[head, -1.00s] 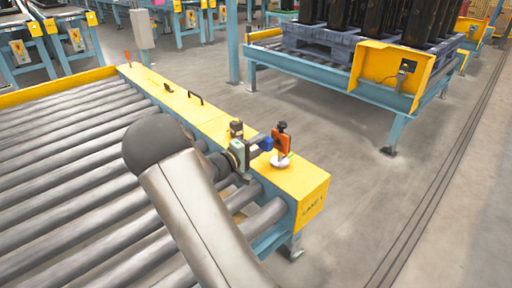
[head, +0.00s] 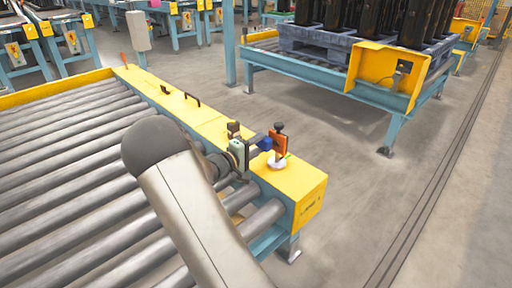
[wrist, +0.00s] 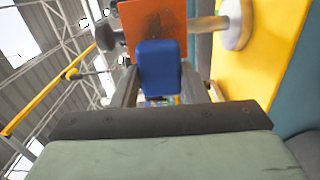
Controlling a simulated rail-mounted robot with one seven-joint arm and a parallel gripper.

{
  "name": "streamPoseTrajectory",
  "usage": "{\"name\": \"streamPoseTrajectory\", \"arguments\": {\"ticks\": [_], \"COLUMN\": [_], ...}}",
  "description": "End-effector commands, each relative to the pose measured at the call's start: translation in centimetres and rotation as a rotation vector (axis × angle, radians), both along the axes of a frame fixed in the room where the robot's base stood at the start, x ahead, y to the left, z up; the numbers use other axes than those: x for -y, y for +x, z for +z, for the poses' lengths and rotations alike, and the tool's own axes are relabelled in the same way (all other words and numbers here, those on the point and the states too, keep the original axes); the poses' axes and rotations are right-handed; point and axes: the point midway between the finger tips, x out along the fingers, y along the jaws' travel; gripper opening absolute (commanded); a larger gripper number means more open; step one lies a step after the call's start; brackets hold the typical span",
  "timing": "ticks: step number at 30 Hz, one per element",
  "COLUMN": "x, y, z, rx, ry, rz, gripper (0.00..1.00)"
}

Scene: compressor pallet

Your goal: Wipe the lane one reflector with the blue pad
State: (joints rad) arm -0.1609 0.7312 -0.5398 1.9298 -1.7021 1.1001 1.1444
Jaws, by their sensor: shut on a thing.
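The lane one reflector is an orange plate (head: 279,147) on a round white base, on the yellow end cover of the near conveyor. In the wrist view the orange plate (wrist: 137,22) fills the top middle and has a dark smudge on its right part. The blue pad (wrist: 159,68) is held between the fingers of my gripper (wrist: 160,90). The pad (head: 265,144) overlaps the plate's lower edge in the wrist view; I cannot tell whether they touch. My gripper (head: 254,148) is left of the reflector in the head view, just above the cover.
The yellow cover (head: 300,185) runs along the roller conveyor (head: 70,150). Black handles (head: 191,98) and an orange marker (head: 124,58) stand farther along it. A second conveyor (head: 310,62) carries a loaded pallet behind. The floor to the right is clear.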

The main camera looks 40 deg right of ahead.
Motion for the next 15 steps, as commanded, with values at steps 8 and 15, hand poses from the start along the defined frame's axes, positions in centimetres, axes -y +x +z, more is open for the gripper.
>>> {"name": "streamPoseTrajectory", "arguments": {"ticks": [8,15], "x": [0.60,0.93], "y": [0.03,0.04], "z": [-0.01,0.04], "rx": [0.001,0.000], "ry": [-0.001,-0.001], "rz": [-0.001,-0.001], "gripper": [0.22,0.22]}}
